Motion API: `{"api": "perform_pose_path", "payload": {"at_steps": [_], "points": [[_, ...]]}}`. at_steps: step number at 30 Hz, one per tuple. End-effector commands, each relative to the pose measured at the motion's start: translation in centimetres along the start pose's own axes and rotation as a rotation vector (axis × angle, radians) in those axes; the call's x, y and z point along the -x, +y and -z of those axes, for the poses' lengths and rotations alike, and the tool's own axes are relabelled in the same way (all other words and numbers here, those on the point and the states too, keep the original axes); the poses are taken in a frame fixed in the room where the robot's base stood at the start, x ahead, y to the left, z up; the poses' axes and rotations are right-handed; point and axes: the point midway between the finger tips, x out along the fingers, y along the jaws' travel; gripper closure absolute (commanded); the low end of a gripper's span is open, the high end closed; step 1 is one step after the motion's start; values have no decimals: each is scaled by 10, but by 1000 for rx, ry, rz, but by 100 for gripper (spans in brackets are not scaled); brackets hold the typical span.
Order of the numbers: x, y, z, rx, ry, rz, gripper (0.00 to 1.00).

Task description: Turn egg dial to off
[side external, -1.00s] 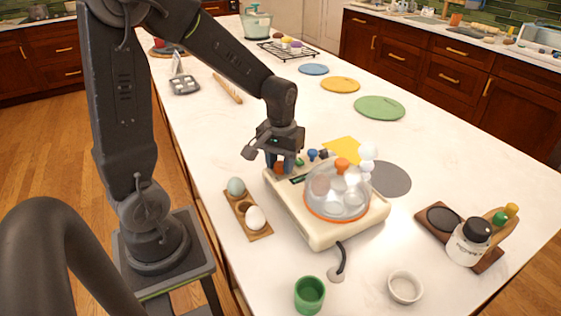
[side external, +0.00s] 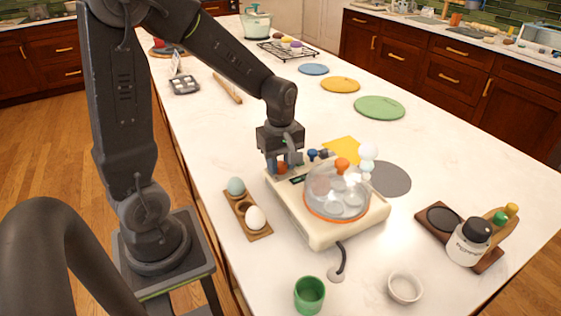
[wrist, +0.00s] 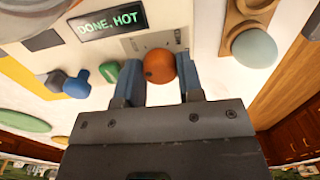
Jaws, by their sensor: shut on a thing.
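The egg cooker (side external: 318,222) is a cream base with a clear dome (side external: 338,192) that has an orange rim and an orange knob on top. Its display (wrist: 111,25) reads "DONE, HOT" in the wrist view. The orange egg dial (wrist: 159,66) sits at the cooker's back left, between the blue fingers of my gripper (wrist: 165,78). My gripper is shut on the dial, one finger on each side. In the side external view my gripper (side external: 280,168) is at the cooker's back left corner and partly hides the dial.
A wooden egg holder (side external: 247,213) with a bluish egg (side external: 236,186) and a white egg (side external: 255,218) stands left of the cooker. A green cup (side external: 309,294) and a white bowl (side external: 404,287) stand in front. Blue and green knobs (wrist: 77,85) lie beside the dial.

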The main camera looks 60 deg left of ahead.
Motion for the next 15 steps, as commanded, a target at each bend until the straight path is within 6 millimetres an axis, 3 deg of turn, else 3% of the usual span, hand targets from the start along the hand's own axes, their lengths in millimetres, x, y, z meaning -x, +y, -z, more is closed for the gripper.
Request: {"api": "perform_pose_path", "payload": {"at_steps": [15], "points": [[0, 0, 0, 346, 1, -2, 89]]}}
